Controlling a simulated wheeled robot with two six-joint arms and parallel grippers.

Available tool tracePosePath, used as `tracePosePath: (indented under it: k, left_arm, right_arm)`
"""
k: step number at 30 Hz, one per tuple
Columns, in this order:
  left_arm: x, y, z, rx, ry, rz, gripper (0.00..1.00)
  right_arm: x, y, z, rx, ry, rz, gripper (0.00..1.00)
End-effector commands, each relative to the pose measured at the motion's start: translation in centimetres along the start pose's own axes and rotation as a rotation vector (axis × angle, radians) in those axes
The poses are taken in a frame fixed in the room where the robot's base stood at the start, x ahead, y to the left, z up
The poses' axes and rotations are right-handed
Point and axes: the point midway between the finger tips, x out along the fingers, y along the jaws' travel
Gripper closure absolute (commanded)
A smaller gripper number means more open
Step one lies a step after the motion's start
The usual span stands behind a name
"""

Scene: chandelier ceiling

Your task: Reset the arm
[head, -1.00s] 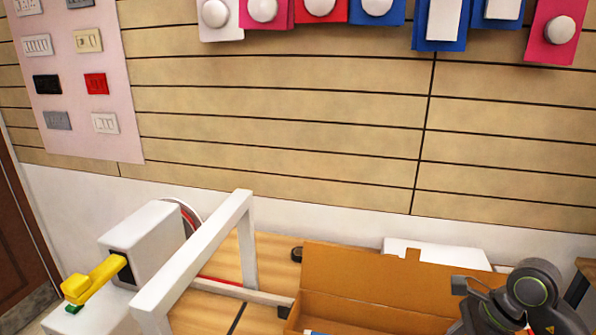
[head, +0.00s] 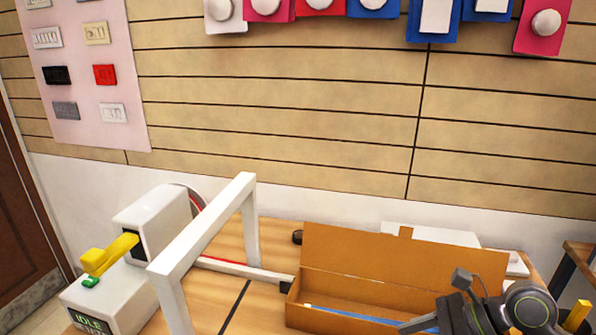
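My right arm comes in at the lower right, dark grey with a round joint. Its gripper end (head: 420,324) points left, low over the open cardboard box (head: 375,262) at the bottom edge of the view. The fingers are partly cut off by the frame, so I cannot tell whether they are open or hold anything. My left arm and gripper are not in view.
A white machine (head: 113,290) with a yellow lever (head: 108,254) and an "IDLE" display stands at the left. A white frame (head: 202,228) rises beside it on the wooden table (head: 275,235). A white box lies behind the cardboard box. Switches hang on the wall.

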Motion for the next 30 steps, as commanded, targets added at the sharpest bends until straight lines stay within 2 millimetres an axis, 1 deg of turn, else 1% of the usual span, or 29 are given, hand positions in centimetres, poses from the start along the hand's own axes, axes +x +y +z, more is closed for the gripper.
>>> tracePosePath:
  k: [4,6,8,9,12,16,20,23,26,29,30]
  left_arm:
    - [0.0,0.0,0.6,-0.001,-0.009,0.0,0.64]
    - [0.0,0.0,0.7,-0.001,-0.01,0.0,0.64]
    - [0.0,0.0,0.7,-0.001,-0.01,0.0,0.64]
    - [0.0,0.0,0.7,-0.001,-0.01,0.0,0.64]
    - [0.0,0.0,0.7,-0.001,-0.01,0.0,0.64]
    - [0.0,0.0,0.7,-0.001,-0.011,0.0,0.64]
    - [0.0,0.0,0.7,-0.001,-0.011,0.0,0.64]
    - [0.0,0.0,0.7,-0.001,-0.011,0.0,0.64]
    - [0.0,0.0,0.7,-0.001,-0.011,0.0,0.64]
    - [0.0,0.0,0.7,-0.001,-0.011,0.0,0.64]
    - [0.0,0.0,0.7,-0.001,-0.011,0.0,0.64]
  right_arm:
    - [0.7,1.5,3.3,0.084,-0.252,0.015,0.55]
    - [0.5,2.1,5.3,0.146,-0.4,0.022,0.55]
    - [-0.1,2.4,6.8,0.21,-0.528,0.028,0.55]
    - [-0.6,2.5,7.7,0.256,-0.612,0.031,0.55]
    - [-2.3,2.6,9.6,0.385,-0.819,0.038,0.55]
    - [-5.2,1.8,10.8,0.579,-1.078,0.041,0.55]
    - [-8.2,0.5,10.3,0.798,-1.322,0.036,0.55]
    - [-10.2,-0.8,8.8,0.985,-1.499,0.023,0.55]
    - [-11.9,-2.0,6.3,1.186,-1.662,0.003,0.55]
    - [-12.9,-2.9,3.0,1.399,-1.813,-0.028,0.55]
    - [-13.1,-3.2,1.5,1.489,-1.868,-0.045,0.55]
